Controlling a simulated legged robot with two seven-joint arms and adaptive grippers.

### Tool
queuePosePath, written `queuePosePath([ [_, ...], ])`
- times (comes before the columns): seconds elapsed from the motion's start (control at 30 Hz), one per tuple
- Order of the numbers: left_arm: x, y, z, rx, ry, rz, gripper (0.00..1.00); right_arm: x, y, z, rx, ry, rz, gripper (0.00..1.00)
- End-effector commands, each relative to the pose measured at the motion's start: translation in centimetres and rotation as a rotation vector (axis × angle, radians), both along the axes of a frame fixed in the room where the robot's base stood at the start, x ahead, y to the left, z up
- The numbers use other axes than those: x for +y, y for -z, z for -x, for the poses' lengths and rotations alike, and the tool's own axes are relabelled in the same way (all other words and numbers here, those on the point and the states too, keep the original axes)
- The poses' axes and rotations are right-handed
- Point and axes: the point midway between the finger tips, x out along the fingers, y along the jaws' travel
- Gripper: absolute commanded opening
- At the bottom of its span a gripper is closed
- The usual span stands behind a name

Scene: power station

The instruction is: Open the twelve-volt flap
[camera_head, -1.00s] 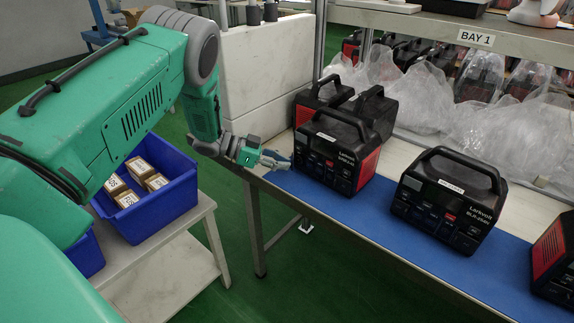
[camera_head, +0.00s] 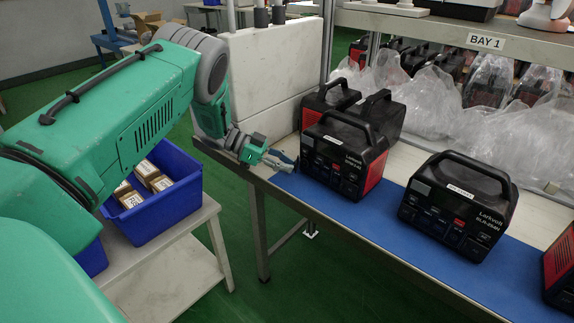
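A black and red power station (camera_head: 343,155) with a top handle stands on the blue mat (camera_head: 330,205), its front panel facing the aisle. A second one, marked Larkvolt (camera_head: 456,206), stands to its right on the same mat. Small covers and sockets show on both fronts, but the twelve-volt flap is too small to make out. My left gripper (camera_head: 281,161) is by the left front edge of the first station, with its fingertips close to the panel's left side. I cannot tell whether it touches or how far its fingers are apart. My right gripper is out of view.
More power stations (camera_head: 327,98) stand behind the first, and another (camera_head: 560,265) is cut off at the right edge. Clear plastic bags (camera_head: 430,100) lie under the BAY 1 shelf (camera_head: 440,27). A blue bin (camera_head: 157,215) with boxes stands on a low bench at left.

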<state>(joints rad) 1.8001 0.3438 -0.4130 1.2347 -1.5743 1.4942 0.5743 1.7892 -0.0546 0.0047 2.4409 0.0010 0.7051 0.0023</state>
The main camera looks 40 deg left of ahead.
Motion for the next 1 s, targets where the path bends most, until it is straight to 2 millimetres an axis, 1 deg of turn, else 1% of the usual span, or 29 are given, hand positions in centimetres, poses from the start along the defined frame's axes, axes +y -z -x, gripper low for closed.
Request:
queuePosePath([
  [0.23,0.1,-0.1,0.2,-0.001,0.001,0.001,0.12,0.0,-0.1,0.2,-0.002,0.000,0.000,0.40],
  [0.33,0.9,-0.4,0.5,0.000,-0.001,-0.001,0.12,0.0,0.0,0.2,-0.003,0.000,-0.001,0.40],
  [0.43,2.2,-1.0,1.2,0.000,0.000,0.000,0.12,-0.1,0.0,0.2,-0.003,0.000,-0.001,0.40],
  [0.6,5.4,-2.4,2.7,0.000,-0.001,0.001,0.12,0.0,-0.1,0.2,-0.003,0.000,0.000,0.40],
  [0.73,7.6,-3.2,3.7,0.001,-0.002,0.002,0.12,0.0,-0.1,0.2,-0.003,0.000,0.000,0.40],
  [0.9,9.4,-4.1,4.5,0.001,0.001,0.001,0.12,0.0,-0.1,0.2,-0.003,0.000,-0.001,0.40],
  [1.0,9.8,-4.3,4.8,0.002,0.001,0.001,0.12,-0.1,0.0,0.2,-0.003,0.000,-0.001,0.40],
])
